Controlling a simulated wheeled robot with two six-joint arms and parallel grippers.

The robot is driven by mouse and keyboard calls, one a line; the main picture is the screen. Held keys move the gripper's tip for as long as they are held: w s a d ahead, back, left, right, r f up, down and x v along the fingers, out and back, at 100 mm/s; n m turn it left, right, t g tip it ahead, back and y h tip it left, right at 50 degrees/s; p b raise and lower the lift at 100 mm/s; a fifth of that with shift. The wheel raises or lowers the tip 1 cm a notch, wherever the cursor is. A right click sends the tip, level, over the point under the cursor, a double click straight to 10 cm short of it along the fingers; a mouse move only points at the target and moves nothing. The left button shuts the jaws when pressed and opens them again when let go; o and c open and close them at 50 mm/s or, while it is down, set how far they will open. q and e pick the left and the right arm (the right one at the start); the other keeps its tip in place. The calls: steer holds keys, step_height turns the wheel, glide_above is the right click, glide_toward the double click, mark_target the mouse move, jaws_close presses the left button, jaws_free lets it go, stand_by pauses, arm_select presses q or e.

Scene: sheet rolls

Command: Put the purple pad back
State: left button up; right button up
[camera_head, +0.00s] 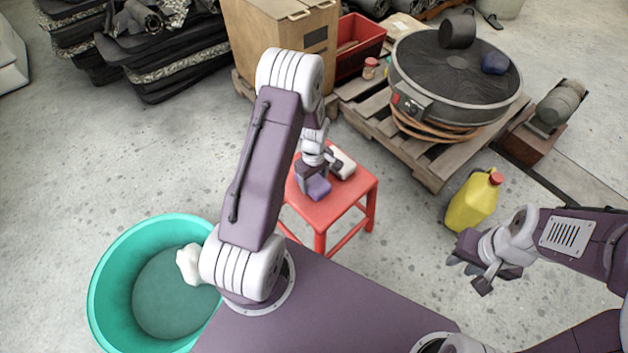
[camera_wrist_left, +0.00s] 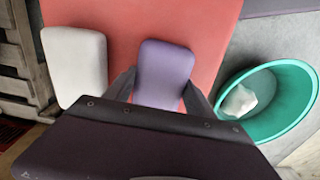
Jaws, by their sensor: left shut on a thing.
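The purple pad (camera_head: 319,190) is at the red stool (camera_head: 328,220), in front of a white pad (camera_head: 346,163). My left gripper (camera_head: 316,180) points down and is shut on the purple pad. In the left wrist view the purple pad (camera_wrist_left: 165,72) is between the two dark fingers (camera_wrist_left: 158,95), over the red seat (camera_wrist_left: 125,20). The white pad (camera_wrist_left: 75,65) lies beside it, apart from it. I cannot tell whether the purple pad touches the seat. My right gripper (camera_head: 470,272) is empty and looks open, right of my base.
A teal tub (camera_head: 105,290) with a white crumpled thing (camera_head: 188,262) inside stands left of my base. A yellow jug (camera_head: 472,203) stands on the floor at right. A pallet (camera_head: 432,170) with a round dark machine (camera_head: 455,75) is behind the stool.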

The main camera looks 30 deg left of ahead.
mark_target(314, 180)
arm_select(q)
steer(key=o, duration=1.2)
steer(key=shift+f, duration=0.1)
step_height(314, 180, up, 12)
steer(key=p, duration=0.5)
steer(key=s+d+r+m, duration=0.3)
steer(key=s+r+m, duration=0.1)
steer(key=s+m, duration=0.2)
steer(key=s+d+r+m+t, duration=0.1)
steer(key=s+d+r+m, duration=0.3)
steer(key=s+r+m, duration=0.1)
steer(key=shift+s+d+r+m, duration=0.2)
steer(key=shift+s+m, duration=0.6)
steer(key=shift+m, duration=0.4)
steer(key=shift+s, duration=0.15)
